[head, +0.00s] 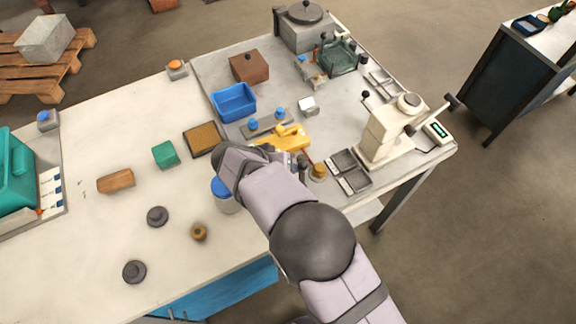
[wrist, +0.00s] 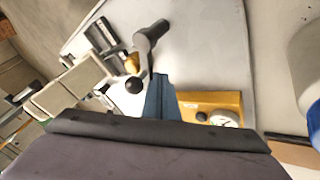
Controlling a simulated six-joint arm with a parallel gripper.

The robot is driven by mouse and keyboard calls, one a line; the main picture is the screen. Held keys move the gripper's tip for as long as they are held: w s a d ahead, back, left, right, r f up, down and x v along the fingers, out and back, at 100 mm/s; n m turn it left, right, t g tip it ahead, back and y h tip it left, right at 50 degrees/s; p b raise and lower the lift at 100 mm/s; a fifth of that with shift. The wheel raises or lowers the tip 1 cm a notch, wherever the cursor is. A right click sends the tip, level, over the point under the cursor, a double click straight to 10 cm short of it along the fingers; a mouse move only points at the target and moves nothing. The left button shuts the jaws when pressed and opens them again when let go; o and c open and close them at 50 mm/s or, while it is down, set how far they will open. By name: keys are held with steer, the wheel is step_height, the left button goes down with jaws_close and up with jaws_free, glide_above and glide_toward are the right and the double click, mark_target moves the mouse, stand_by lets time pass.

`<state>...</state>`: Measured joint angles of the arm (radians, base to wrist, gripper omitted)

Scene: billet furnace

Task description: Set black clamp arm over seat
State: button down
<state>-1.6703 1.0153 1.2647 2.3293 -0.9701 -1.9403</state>
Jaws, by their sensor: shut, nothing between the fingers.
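In the wrist view a black clamp arm (wrist: 151,41) with a round black knob (wrist: 135,85) lies just beyond my gripper (wrist: 161,82). The blue fingers are closed together with nothing between them. The knob is close to the left of the fingertips; I cannot tell whether they touch. A small brass-coloured piece (wrist: 132,63) shows beside the arm, next to grey metal parts. The seat cannot be made out clearly. A yellow fixture (wrist: 210,104) with a round dial is right of the fingers. The yellow fixture (head: 281,138) also shows in the head view, where my arm hides my fingers.
A white jar with a blue lid (head: 222,187) stands close to my wrist. A cream press (head: 388,130), black trays (head: 349,170) and a blue bin (head: 234,101) are on the bench. The front left has a few small parts with free room between.

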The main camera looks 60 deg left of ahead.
mark_target(302, 165)
steer(key=shift+w+r+p, duration=0.15)
steer(key=shift+w+p, duration=0.1)
steer(key=shift+p, duration=0.2)
steer(key=shift+w+p, duration=0.3)
steer(key=shift+p, duration=0.35)
steer(key=shift+w+d+m+h+p, duration=0.1)
steer(key=shift+w+m+h+p, duration=0.3)
steer(key=shift+m, duration=0.3)
steer(key=shift+w+d+p, duration=0.25)
steer(key=shift+w+p, duration=0.25)
steer(key=shift+w, duration=0.25)
steer(key=shift+s+a+f+b, duration=0.2)
steer(key=shift+s+a+b, duration=0.2)
steer(key=shift+a+b, duration=0.35)
steer(key=shift+s+a+f+b, duration=0.2)
steer(key=shift+s+a+b, duration=0.2)
steer(key=shift+a+b, duration=0.35)
steer(key=s+a+r+b, duration=0.2)
steer(key=s+r, duration=0.3)
steer(key=r, duration=0.3)
steer(key=shift+s+a+r+b, duration=0.15)
steer(key=shift+s+a+b, duration=0.2)
steer(key=shift+a, duration=0.15)
